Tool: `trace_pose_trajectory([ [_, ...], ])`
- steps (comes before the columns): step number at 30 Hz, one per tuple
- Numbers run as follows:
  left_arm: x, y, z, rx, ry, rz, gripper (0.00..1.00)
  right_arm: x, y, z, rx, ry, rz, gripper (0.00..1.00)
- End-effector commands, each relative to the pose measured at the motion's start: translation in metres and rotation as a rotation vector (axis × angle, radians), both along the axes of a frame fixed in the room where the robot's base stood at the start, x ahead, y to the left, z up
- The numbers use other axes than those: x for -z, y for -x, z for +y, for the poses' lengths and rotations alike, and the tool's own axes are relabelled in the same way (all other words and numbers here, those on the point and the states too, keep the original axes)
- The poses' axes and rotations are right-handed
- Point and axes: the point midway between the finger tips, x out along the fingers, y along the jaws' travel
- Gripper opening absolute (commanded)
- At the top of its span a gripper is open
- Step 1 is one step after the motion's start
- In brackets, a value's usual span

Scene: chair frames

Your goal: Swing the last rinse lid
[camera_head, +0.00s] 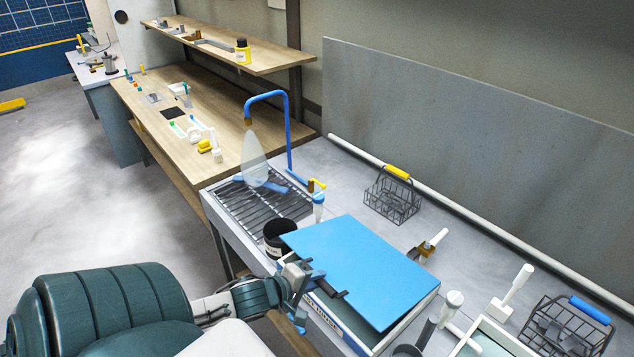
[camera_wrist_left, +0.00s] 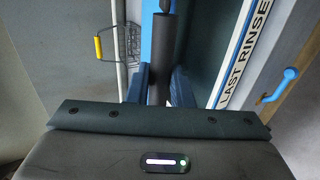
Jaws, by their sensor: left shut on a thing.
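The last rinse lid (camera_head: 365,262) is a flat blue panel over a pale tank whose front label reads LAST RINSE (camera_wrist_left: 246,55). In the head view the lid sits tilted, with a gap between it and the tank's rim (camera_head: 408,322) at the right. My left gripper (camera_head: 318,285) is at the lid's front left edge, shut on its dark bar handle. In the left wrist view the handle (camera_wrist_left: 161,60) stands between the blue fingers (camera_wrist_left: 160,88). The tank's inside is mostly hidden under the lid. My right gripper is not in view.
A black cup (camera_head: 279,238) stands left of the lid, by a drain rack (camera_head: 250,210) and blue faucet (camera_head: 268,95). A wire basket with yellow handle (camera_head: 392,195) stands behind; one with blue handle (camera_head: 568,325) is at right. White-handled tools (camera_head: 512,290) stand between.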

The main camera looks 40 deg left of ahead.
Motion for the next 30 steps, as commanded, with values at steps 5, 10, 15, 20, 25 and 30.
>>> trace_pose_trajectory([
  [5,0.021,0.007,0.001,-0.003,-0.001,0.004,0.0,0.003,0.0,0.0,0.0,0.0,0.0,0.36],
  [10,0.038,0.012,0.002,-0.002,-0.001,0.002,0.0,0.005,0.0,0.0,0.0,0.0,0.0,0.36],
  [15,0.048,0.015,0.002,-0.001,-0.002,0.002,0.0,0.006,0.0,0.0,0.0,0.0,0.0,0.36],
  [20,0.049,0.016,0.002,0.0,-0.002,0.001,0.0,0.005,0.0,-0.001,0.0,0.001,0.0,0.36],
  [25,0.048,0.016,0.002,0.0,-0.002,0.001,0.32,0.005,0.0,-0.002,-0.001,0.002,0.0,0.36],
  [30,0.048,0.016,0.002,0.0,-0.002,0.0,0.45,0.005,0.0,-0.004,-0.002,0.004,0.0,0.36],
])
